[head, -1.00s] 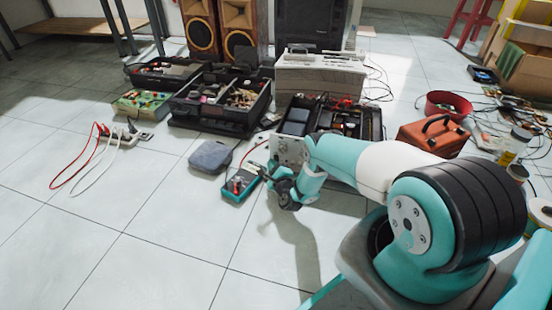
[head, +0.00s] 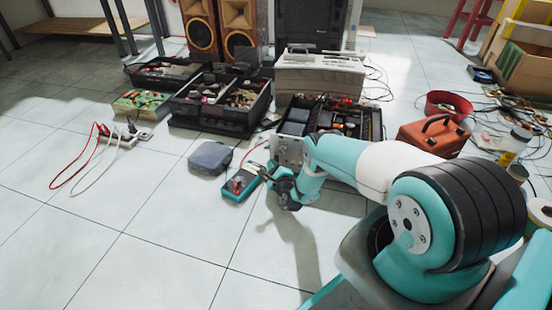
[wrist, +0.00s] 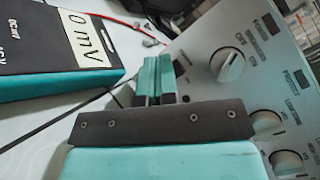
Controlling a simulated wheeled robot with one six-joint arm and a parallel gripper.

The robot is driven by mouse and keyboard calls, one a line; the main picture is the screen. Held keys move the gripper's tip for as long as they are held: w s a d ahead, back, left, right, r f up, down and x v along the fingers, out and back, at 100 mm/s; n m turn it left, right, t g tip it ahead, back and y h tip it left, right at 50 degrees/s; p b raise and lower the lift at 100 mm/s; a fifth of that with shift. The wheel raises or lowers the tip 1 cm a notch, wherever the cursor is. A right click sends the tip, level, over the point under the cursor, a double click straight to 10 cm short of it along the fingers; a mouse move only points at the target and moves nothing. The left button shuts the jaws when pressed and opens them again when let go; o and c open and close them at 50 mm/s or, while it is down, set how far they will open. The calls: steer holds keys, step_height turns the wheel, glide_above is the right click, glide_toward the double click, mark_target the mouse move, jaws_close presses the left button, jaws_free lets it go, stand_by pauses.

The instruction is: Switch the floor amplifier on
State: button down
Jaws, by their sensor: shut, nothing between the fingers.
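A grey panel with knobs and small dark rectangles, which looks like the amplifier (wrist: 205,88), fills the right side of the wrist view. One large round knob (wrist: 228,66) is right of my fingertips, and more knobs (wrist: 266,122) are lower right.
A teal and black meter (head: 241,184) lies left of my gripper; it also shows in the wrist view (wrist: 60,45). A grey pouch (head: 210,157) lies further left. Open toolboxes (head: 225,110) and a red case (head: 433,137) stand behind. Tiled floor at front left is clear.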

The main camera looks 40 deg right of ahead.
steer(key=shift+w+r, duration=0.1)
stand_by(0.3)
steer(key=shift+w+d+r+p, duration=0.1)
steer(key=shift+w+d+p, duration=0.15)
steer(key=shift+p, duration=0.2)
steer(key=shift+w+d+p, duration=0.15)
steer(key=shift+d+p, duration=0.1)
steer(key=shift+p, duration=0.15)
stand_by(0.3)
steer(key=shift+f, duration=0.2)
steer(key=shift+s+a+f+b, duration=0.1)
steer(key=shift+s+a+b, duration=0.2)
steer(key=shift+b, duration=0.45)
steer(key=shift+s+a, duration=0.15)
steer(key=shift+s, duration=0.05)
steer(key=shift+a, duration=0.1)
